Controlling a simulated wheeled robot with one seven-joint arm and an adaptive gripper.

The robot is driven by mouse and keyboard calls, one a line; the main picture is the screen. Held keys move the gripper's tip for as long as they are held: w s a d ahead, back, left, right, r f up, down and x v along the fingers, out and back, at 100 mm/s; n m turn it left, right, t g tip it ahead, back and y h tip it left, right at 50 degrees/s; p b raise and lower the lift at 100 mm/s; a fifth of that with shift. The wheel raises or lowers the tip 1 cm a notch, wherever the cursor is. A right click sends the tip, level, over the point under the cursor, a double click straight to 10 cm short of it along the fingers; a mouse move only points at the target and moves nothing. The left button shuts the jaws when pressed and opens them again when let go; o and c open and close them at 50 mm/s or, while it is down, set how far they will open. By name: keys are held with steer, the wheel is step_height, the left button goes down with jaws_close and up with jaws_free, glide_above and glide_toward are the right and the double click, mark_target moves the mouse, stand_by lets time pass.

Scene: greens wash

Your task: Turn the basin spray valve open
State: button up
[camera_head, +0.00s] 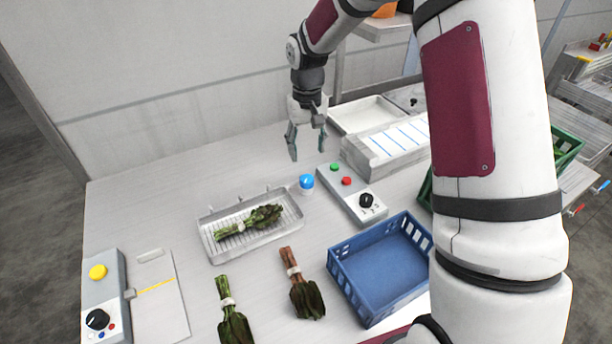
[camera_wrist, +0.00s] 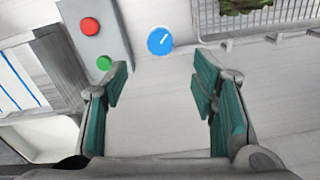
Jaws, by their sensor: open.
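The basin spray valve appears to be the round blue knob (camera_head: 306,182) with a white pointer mark, on the table beside the right end of the wire-bottomed basin (camera_head: 213,247). A bunch of greens (camera_head: 262,217) lies in the basin. In the wrist view the blue knob (camera_wrist: 160,41) is ahead of the fingers, near the top middle, its white mark slanting up to the right. My gripper (camera_head: 306,142) is open and empty, above the table behind the knob and apart from it. Its two teal fingers (camera_wrist: 160,95) show a wide gap with bare table between them.
A control box (camera_head: 352,195) with green and red buttons and a black dial stands right of the knob. A blue crate (camera_head: 345,283), two more bunches of greens (camera_head: 233,322) (camera_head: 302,285) and a yellow-button box (camera_head: 103,290) are nearer. The table's back left is clear.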

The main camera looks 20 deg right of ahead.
mark_target(307, 178)
step_height(307, 178, down, 11)
steer(key=b, duration=0.2)
steer(key=shift+r+b, duration=0.15)
steer(key=shift+b, duration=0.25)
steer(key=shift+c, duration=0.4)
steer(key=c, duration=1.1)
